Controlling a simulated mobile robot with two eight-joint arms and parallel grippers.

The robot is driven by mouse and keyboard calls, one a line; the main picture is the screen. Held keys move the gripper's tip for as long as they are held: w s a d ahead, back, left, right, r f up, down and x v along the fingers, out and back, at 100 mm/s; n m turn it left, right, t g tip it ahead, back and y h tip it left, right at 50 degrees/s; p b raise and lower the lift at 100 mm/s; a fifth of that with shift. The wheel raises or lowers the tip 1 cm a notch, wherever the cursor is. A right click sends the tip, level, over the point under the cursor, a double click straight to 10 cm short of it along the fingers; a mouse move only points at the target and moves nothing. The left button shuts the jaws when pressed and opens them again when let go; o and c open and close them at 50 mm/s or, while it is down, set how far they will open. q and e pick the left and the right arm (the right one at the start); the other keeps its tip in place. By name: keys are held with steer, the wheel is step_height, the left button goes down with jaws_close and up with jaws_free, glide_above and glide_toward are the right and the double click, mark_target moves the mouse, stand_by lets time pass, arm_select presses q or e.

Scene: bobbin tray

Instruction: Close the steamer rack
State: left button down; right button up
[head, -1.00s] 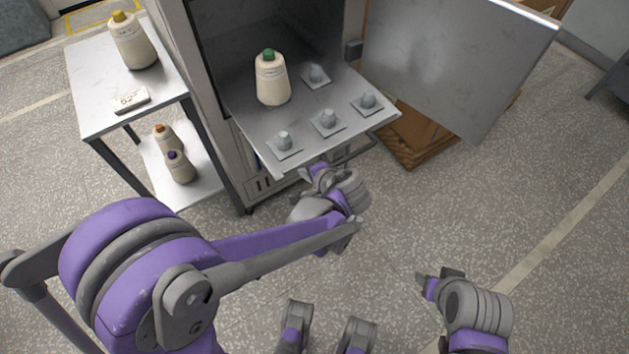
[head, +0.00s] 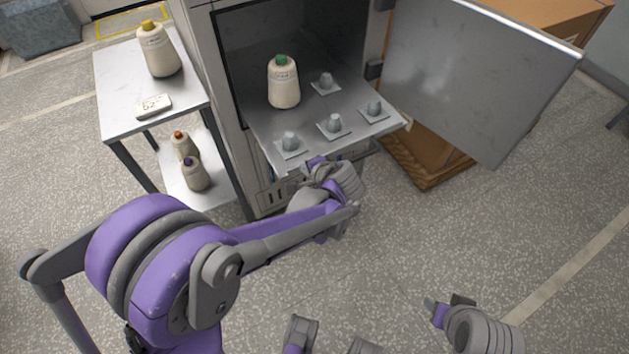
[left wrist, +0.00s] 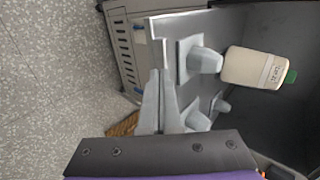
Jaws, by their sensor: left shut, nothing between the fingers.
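The steamer rack (head: 262,124) is a grey metal tray sticking out of the open steamer cabinet (head: 229,85). It carries a cream bobbin with a green tip (head: 284,84) and several bare pegs, one of them a front peg (head: 291,142). My left gripper (head: 312,164) is shut and empty at the rack's front edge; contact is hard to tell. In the left wrist view, its fingers (left wrist: 157,98) lie beside the rack's front lip (left wrist: 157,32). My right gripper (head: 446,304) hangs over the floor at lower right, away from the rack; its opening is unclear.
A side table (head: 112,88) at left holds a yellow-tipped bobbin (head: 159,50) and a label block (head: 154,106). Two bobbins stand on its lower shelf. Floor in front is clear.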

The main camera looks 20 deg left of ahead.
arm_select(q)
glide_toward(265, 111)
steer(key=w+a+f, duration=0.1)
steer(key=w+a, duration=0.1)
steer(key=a, duration=0.1)
steer(key=w+a+f, duration=0.1)
steer(key=w+a, duration=0.2)
steer(key=w+a+f, duration=0.1)
steer(key=w+a, duration=0.1)
steer(key=a, duration=0.1)
steer(key=shift+w+f, duration=0.2)
steer(key=shift+f, duration=0.15)
steer(key=shift+w+a+r, duration=0.15)
arm_select(e)
steer(key=shift+f, duration=0.15)
arm_select(q)
steer(key=s+d, duration=0.3)
steer(key=shift+d+r, duration=0.3)
steer(key=shift+d, duration=0.1)
steer(key=v, duration=0.9)
arm_select(e)
steer(key=shift+s+d+r, duration=0.35)
steer(key=shift+s+d, duration=0.45)
steer(key=shift+s, duration=0.05)
